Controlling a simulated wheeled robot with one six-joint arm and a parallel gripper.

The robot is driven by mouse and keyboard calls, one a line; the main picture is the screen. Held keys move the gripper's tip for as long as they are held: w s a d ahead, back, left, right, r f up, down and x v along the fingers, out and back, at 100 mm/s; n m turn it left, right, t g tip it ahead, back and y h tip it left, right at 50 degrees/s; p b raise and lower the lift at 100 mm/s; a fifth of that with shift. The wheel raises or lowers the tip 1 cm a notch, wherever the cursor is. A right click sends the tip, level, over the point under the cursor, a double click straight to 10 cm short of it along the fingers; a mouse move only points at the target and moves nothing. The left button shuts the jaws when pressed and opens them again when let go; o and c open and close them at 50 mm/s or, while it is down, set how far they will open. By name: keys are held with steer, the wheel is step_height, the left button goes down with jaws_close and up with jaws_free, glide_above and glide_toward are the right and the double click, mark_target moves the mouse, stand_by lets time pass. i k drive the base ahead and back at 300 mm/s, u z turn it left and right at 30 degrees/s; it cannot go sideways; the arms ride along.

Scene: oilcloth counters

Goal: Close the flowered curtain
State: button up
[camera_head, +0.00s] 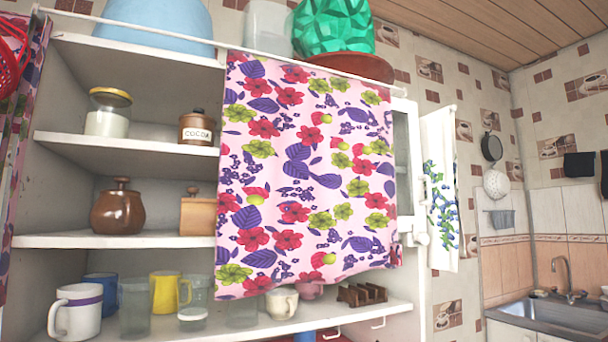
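The flowered curtain (306,170) is pink with red, purple and yellow-green flowers. It hangs from a thin white rod (130,24) along the top front of a white shelf unit (130,150). It covers the right part of the shelves, and the left part is uncovered. A strip of similar flowered cloth (22,150) hangs at the far left edge; I cannot tell whether it belongs to the same curtain. My gripper is not in view.
Open shelves hold a cocoa jar (198,128), a brown pot (118,207), and several mugs and glasses, including a white mug (76,312). A towel (440,190) hangs right; a sink (550,314) stands far right.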

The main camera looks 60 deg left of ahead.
mark_target(307, 185)
steer(key=u, duration=0.55)
steer(key=i, duration=0.25)
steer(key=u, duration=2.2)
steer(key=k, duration=0.4)
steer(key=z, duration=1.1)
steer(key=i, duration=1.15)
steer(key=u, duration=0.75)
